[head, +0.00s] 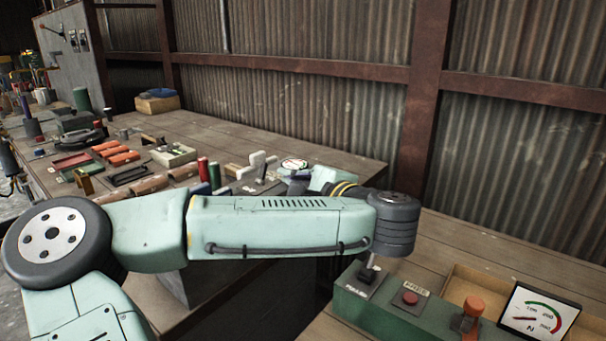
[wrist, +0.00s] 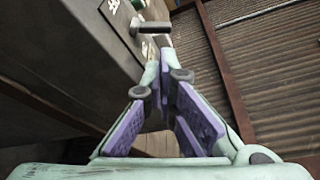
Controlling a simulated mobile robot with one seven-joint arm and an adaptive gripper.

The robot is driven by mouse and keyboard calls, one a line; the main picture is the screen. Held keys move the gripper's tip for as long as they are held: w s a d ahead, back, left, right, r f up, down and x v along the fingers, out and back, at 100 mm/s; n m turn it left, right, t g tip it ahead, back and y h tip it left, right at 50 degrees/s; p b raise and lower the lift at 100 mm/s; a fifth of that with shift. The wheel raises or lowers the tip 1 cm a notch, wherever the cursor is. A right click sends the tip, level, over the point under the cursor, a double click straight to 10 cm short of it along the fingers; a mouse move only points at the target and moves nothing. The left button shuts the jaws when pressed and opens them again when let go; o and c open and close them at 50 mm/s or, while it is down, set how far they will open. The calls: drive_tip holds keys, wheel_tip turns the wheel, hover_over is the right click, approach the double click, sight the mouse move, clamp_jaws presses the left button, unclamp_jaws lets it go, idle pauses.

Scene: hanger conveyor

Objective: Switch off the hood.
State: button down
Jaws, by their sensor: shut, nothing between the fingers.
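No hood or label naming one can be made out. In the wrist view, my gripper (wrist: 166,60) has its purple-padded fingers together at the tips, with nothing between them. Just beyond the tips, a dark grey bar-like handle (wrist: 153,27) stands out from a grey surface (wrist: 75,45) with white labels. I cannot tell whether the tips touch the handle. In the head view, my gripper is mostly hidden behind my pale green forearm. A grey cabinet (head: 75,55) at the far left back carries a lever (head: 53,32) and dark switches (head: 78,40).
Tools and blocks crowd the wooden bench (head: 330,155). A corrugated wall (head: 290,100) closes the back.

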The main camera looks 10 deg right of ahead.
sight(263, 171)
drive_tip(key=p+x, duration=0.1)
drive_tip(key=x, duration=0.3)
drive_tip(key=shift+w+a, duration=0.15)
drive_tip(key=shift+w, duration=0.05)
drive_tip(key=shift+w+f+b, duration=0.2)
drive_tip(key=shift+b, duration=0.4)
